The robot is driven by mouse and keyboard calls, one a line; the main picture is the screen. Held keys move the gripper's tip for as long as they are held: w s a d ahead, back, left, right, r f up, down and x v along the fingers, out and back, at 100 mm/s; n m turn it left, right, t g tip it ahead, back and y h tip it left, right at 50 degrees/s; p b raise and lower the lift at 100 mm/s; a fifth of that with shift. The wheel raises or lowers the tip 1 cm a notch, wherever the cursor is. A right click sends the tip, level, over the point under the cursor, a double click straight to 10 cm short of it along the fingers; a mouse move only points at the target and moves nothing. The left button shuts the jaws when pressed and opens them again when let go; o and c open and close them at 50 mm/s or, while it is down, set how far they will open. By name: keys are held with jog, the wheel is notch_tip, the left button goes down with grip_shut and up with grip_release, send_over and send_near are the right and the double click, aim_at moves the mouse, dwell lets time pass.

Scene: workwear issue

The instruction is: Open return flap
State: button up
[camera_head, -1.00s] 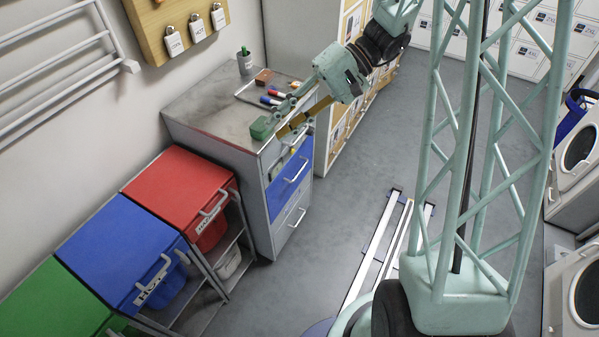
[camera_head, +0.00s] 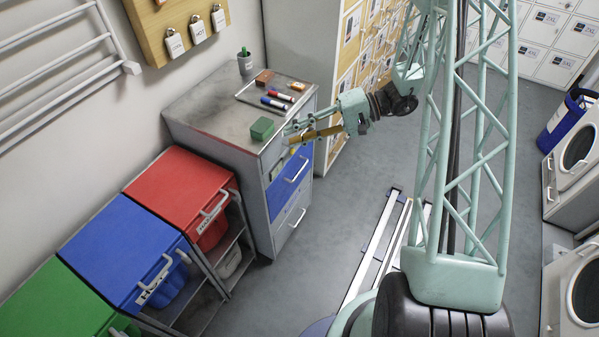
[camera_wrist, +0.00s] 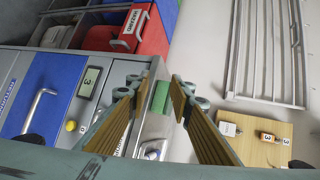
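The grey cabinet has a blue front panel (camera_head: 291,178) with a light bar handle (camera_head: 296,171), apparently the return flap. It looks shut, flush with the front. In the wrist view the blue panel (camera_wrist: 58,88) is at left, with its handle (camera_wrist: 37,110) and partly readable white lettering. My gripper (camera_head: 291,136) is beside the cabinet's top front edge, above the panel and apart from the handle. In the wrist view my gripper (camera_wrist: 153,92) is open, its tan-padded fingers spread, with nothing held. A green block (camera_head: 262,129) on the cabinet top shows beyond the fingertips.
Red (camera_head: 180,185) and blue (camera_head: 122,245) lidded bins stand left of the cabinet.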

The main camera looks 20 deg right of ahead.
jog(key=w+d+f+m+t+p, duration=0.1)
jog(key=d+f+m+t, duration=0.1)
jog(key=d+f, duration=0.35)
jog(key=w+d+f+m+t, duration=0.1)
jog(key=d+f+t, duration=0.2)
jog(key=f, duration=0.6)
jog(key=m+t+h+p, duration=0.1)
jog(key=m+t+h, duration=0.2)
jog(key=h, duration=0.1)
send_near(299, 171)
jog(key=s+d, duration=0.2)
jog(key=s, duration=0.1)
jog(key=shift+s+d+f, duration=0.1)
jog(key=shift+d+f, duration=0.05)
jog(key=shift+r+x, duration=0.15)
jog(key=shift+x, duration=3.3)
jog(key=shift+r+x, duration=0.1)
jog(key=shift+x, duration=3.35)
jog(key=shift+d, duration=0.1)
jog(key=shift+c, duration=0.7)
grip_shut()
